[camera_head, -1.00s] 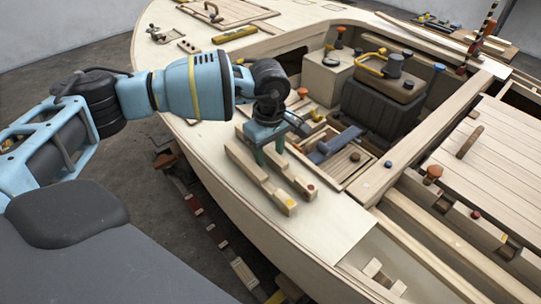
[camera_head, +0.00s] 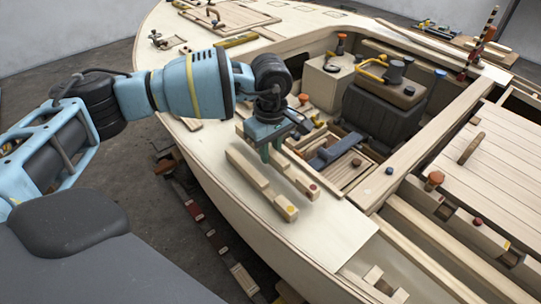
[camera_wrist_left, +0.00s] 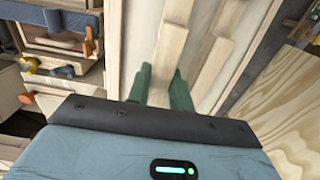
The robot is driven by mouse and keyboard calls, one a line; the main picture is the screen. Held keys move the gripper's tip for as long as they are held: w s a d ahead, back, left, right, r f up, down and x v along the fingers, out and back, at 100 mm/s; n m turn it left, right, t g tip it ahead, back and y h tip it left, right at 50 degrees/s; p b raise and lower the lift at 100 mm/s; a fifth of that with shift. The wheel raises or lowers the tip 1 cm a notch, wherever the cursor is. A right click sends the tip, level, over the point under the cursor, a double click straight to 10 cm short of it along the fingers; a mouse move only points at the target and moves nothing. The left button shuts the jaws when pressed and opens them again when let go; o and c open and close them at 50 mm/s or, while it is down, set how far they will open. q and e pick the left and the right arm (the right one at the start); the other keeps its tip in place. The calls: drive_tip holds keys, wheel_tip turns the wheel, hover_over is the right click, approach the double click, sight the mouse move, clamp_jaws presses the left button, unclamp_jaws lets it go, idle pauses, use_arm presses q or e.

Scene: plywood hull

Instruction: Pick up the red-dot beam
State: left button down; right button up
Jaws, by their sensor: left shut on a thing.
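The red-dot beam (camera_head: 300,178) is a pale wooden bar with a red dot near its front end. My left gripper (camera_head: 270,154) is shut on it, with green fingers on either side of the bar, and it seems slightly above the deck. The left wrist view shows the beam (camera_wrist_left: 170,48) running between the two fingertips (camera_wrist_left: 160,80). The yellow-dot beam (camera_head: 262,183), a similar bar, lies on the deck beside it, on the hull-edge side. My right gripper is not in view.
The pale deck (camera_head: 325,226) is clear in front of the beams. The cockpit opening with a slatted floor (camera_head: 345,167), a blue-grey tool (camera_head: 335,151) and a dark box (camera_head: 375,112) lies to the right. The hull edge drops to the floor at left.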

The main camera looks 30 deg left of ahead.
use_arm(q)
drive_tip(key=s+d+r, duration=0.1)
drive_tip(key=d, duration=0.4)
drive_tip(key=s+d+b, duration=0.1)
drive_tip(key=s+d, duration=0.1)
drive_tip(key=d, duration=0.3)
drive_tip(key=s+d+r, duration=0.1)
drive_tip(key=s+d, duration=0.1)
drive_tip(key=d, duration=0.3)
drive_tip(key=shift+s+r, duration=0.1)
drive_tip(key=shift+r, duration=0.25)
drive_tip(key=shift+d, duration=0.1)
